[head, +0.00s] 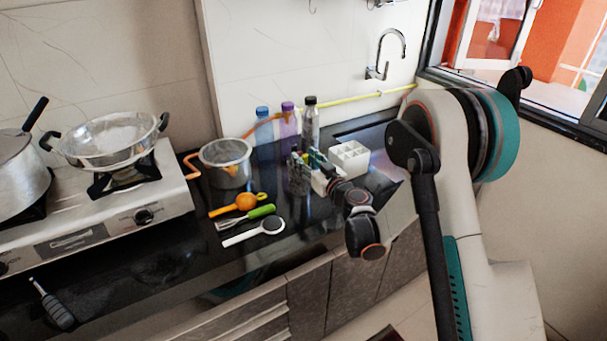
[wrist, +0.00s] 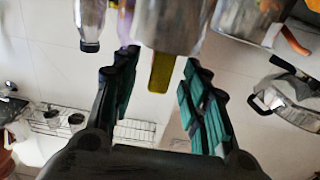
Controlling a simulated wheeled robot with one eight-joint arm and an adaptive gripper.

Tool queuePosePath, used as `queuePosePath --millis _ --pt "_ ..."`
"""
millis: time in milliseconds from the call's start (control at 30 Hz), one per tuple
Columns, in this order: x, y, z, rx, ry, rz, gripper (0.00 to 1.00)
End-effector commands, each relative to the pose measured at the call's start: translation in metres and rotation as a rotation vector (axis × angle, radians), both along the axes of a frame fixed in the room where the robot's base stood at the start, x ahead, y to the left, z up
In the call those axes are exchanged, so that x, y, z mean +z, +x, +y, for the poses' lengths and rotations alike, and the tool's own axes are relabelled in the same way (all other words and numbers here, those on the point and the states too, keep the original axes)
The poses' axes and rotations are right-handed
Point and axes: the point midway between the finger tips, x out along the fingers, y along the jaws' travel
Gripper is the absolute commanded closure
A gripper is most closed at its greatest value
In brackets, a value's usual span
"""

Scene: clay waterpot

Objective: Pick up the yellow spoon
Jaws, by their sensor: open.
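In the wrist view, which looks upside down, the yellow spoon (wrist: 161,73) shows as a flat yellow piece sticking out of a shiny metal cup (wrist: 172,24). My gripper (wrist: 159,64) is open, with one dark green-padded finger on each side of the yellow piece and gaps visible on both sides. In the head view my gripper (head: 306,162) is at the cup, in front of the bottles. The cup is mostly hidden there, and I cannot clearly make out the yellow spoon. The rest of the spoon is hidden inside the cup.
Several bottles (head: 311,122) stand close behind my gripper. A metal pot (head: 226,165) is to the left, a white divided box (head: 349,158) to the right. Orange, green and white utensils (head: 248,218) lie in front. A stove (head: 135,200) is far left.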

Motion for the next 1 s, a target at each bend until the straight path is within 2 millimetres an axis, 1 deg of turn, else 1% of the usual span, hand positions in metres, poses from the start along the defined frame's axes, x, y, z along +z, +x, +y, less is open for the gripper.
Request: queuePosePath --millis 33,67,100,167,200,233,533,667,767,867,1000 --pt "0.0 0.0 0.0 0.0 0.0 0.0 0.58" --pt "0.0 0.0 0.0 0.0 0.0 0.0 0.63" --pt "0.0 0.0 0.0 0.0 0.0 0.0 0.72" --pt "0.0 0.0 0.0 0.0 0.0 0.0 0.86" --pt "0.0 0.0 0.0 0.0 0.0 0.0 0.95" --pt "0.0 0.0 0.0 0.0 0.0 0.0 1.0" --pt "0.0 0.0 -0.001 0.0 0.0 0.0 1.0" --pt "0.003 0.0 -0.001 0.0 0.0 0.0 1.0" --pt "0.01 0.0 0.0 0.0 0.0 0.0 1.0" --pt "0.022 -0.001 -0.001 0.0 0.0 0.0 1.0" --pt "0.044 0.0 0.0 0.0 0.0 0.0 1.0"
